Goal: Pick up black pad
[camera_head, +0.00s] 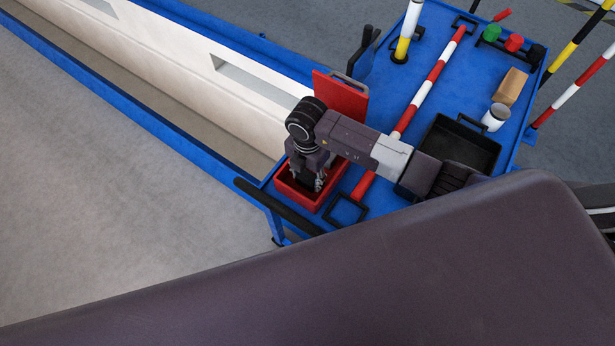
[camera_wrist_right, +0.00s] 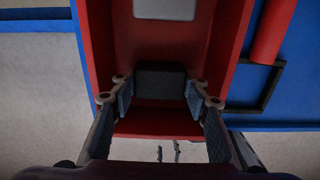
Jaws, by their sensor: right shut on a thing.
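My right gripper (camera_head: 308,184) reaches down into a red bin (camera_head: 340,199) at the near left corner of the blue cart. In the right wrist view its two fingers (camera_wrist_right: 158,97) reach to either side of the black pad (camera_wrist_right: 161,77), a dark block inside the bin. The gripper is shut on the pad. In the head view the fingers and the bin walls largely hide the pad. In the wrist view a light grey patch (camera_wrist_right: 165,9) shows above the pad, at the top edge. My left gripper is not in view.
The blue cart (camera_head: 441,87) carries a red and white pole (camera_head: 430,88), a black tray (camera_head: 437,134), a white mug (camera_head: 495,117) and a cardboard box (camera_head: 510,86). An upright red panel (camera_head: 341,94) stands behind the bin. A long white wall (camera_head: 185,53) runs up left.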

